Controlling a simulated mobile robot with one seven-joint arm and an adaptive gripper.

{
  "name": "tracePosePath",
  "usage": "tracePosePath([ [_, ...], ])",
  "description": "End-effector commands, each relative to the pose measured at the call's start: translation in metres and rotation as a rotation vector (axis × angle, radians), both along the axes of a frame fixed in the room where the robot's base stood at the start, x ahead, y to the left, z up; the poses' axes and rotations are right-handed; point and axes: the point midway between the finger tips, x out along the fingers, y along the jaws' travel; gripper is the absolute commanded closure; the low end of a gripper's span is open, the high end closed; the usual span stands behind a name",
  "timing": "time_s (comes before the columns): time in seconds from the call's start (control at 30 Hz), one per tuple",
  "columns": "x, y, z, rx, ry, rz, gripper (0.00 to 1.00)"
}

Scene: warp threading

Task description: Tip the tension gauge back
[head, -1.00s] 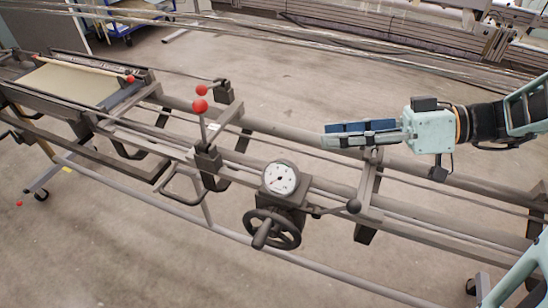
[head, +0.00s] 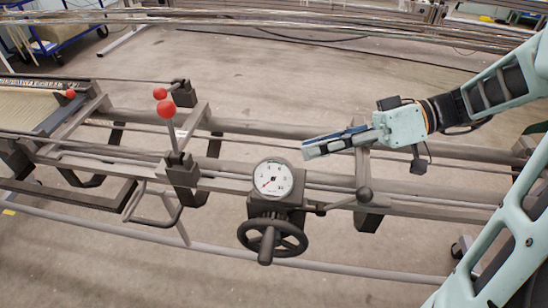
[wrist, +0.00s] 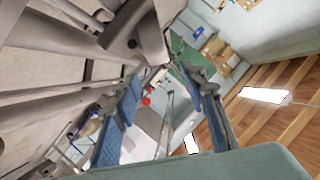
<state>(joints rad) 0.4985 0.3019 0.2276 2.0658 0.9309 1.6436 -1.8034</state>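The tension gauge (head: 272,178) is a round white dial with a red needle, in a dark housing on the loom's rail. I cannot make out the dial in the wrist view.
Two red ball knobs (head: 163,101) on levers stand left of the gauge. Long metal rails (head: 230,125) run across the frame, with crossbars. A cream warp sheet (head: 20,100) lies at far left. Bare concrete floor (head: 270,75) lies behind.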

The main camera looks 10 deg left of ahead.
Motion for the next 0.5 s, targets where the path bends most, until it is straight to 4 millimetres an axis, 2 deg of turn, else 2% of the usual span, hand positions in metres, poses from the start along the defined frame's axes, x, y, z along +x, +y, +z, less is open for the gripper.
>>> tracePosePath([
  [0.1, -0.007, 0.024, -0.009, 0.001, 0.001, 0.004, 0.61],
  [0.3, -0.015, 0.055, -0.02, -0.001, 0.0, 0.004, 0.61],
  [0.5, -0.018, 0.072, -0.025, 0.0, -0.001, 0.002, 0.61],
])
